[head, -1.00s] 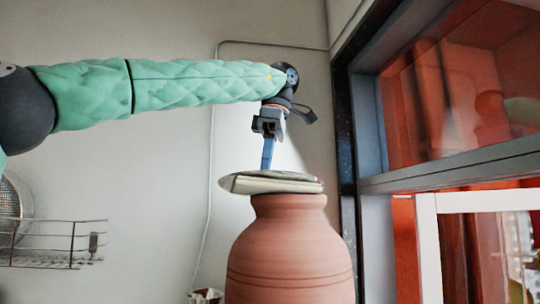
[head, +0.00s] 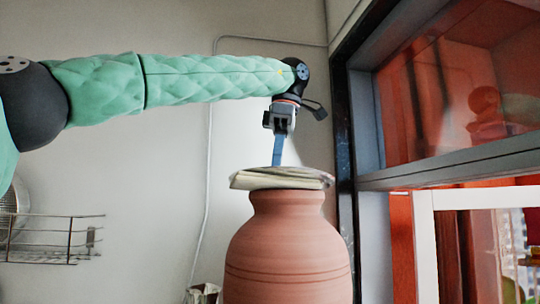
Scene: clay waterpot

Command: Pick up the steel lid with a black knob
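A reddish clay pot (head: 287,250) stands upright at the lower middle of the head view. A flat, pale, folded cloth-like thing (head: 265,180) lies across its mouth, sticking out past both sides. My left gripper (head: 277,164) points straight down over the pot, its blue fingertips at the top of the folded thing. The fingers line up in this view, so I cannot tell whether they are apart or pinching it. I cannot make out a steel lid or a black knob; the pot's mouth is hidden. My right gripper is not in view.
A dark-framed window with a grey ledge (head: 450,165) stands close to the right of the pot. A wire rack (head: 50,240) with a mesh strainer (head: 12,210) is at the left. The wall (head: 150,170) between is bare except for a thin cable.

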